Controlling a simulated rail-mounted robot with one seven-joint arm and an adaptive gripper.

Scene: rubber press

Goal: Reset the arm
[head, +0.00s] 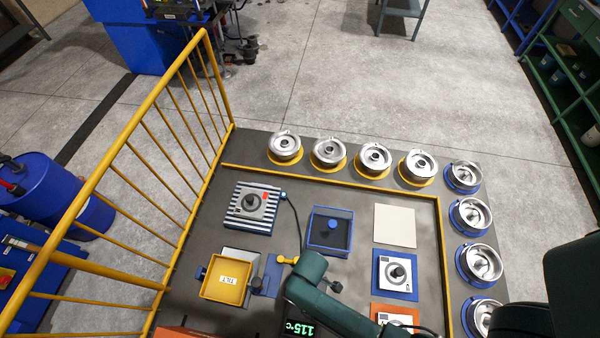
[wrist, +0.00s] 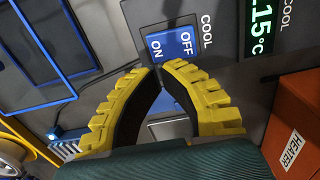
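My dark green arm (head: 320,305) reaches over the lower middle of the dark work table in the head view. My gripper (head: 284,260) shows there as small yellow fingers at the arm's end. In the wrist view, my gripper (wrist: 157,70) has two ribbed yellow fingers with dark inner pads. Just beyond the tips is the blue COOL switch (wrist: 174,45), marked ON and OFF. I cannot tell whether the tips touch it.
A temperature display (head: 300,328) stands below my arm. An orange HEATER box (wrist: 295,135) is right of my fingers. A yellow TILT box (head: 228,281) and a blue-framed tray (head: 329,231) lie nearby. Metal moulds (head: 373,158) line the table edges; a yellow railing (head: 160,130) bounds the left.

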